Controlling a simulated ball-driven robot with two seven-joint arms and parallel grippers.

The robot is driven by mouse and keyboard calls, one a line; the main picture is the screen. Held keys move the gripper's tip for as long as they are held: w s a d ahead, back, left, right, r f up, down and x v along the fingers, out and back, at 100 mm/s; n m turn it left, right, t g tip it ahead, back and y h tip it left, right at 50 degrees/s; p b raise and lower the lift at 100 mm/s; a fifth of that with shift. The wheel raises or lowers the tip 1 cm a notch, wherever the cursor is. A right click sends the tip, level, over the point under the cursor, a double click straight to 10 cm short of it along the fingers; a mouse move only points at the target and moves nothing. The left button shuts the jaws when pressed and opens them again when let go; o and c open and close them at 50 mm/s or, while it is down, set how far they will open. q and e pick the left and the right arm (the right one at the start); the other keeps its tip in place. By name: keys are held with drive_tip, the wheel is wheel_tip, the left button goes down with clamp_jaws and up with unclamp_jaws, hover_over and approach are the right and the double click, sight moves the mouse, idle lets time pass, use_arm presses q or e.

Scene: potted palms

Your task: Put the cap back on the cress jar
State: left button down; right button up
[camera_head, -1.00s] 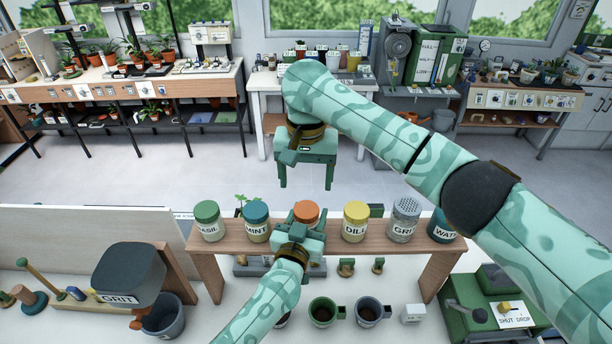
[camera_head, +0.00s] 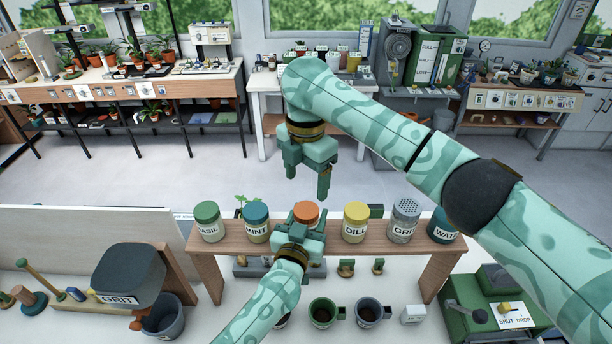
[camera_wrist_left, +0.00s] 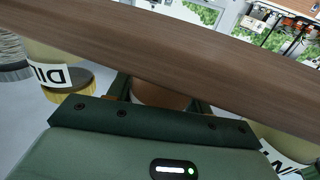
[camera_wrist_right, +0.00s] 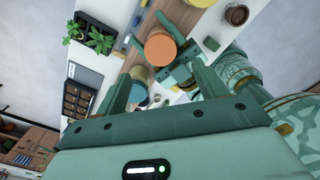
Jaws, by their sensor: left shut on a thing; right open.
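A jar with an orange top (camera_head: 306,211) stands on the wooden shelf between the MINT jar (camera_head: 257,222) and the DILL jar (camera_head: 355,222). Its label is hidden by my left gripper (camera_head: 300,228), which is shut around its body. In the left wrist view the brownish-orange jar (camera_wrist_left: 160,96) shows between the fingers. The right wrist view shows the round orange top (camera_wrist_right: 160,48) from above; I cannot tell whether the cap is fully seated. My right gripper (camera_head: 307,185) is open and empty, above and beyond the jar, fingers pointing down.
The wooden shelf (camera_head: 285,238) also holds a BASIL jar (camera_head: 209,222), a jar with a perforated grey top (camera_head: 405,220) and a WATER jar (camera_head: 443,226). Below stand two mugs (camera_head: 322,312) and a green SHUT DROP box (camera_head: 480,308). A GRIT hopper (camera_head: 130,275) is at left.

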sight(305, 210)
drive_tip(key=shift+f, duration=0.1)
drive_tip(key=shift+f, duration=3.95)
drive_tip(key=c, duration=1)
drive_tip(key=m, duration=0.6)
drive_tip(key=shift+m, duration=0.4)
drive_tip(key=shift+c, duration=0.2)
drive_tip(key=o, duration=1)
drive_tip(key=shift+o, duration=0.4)
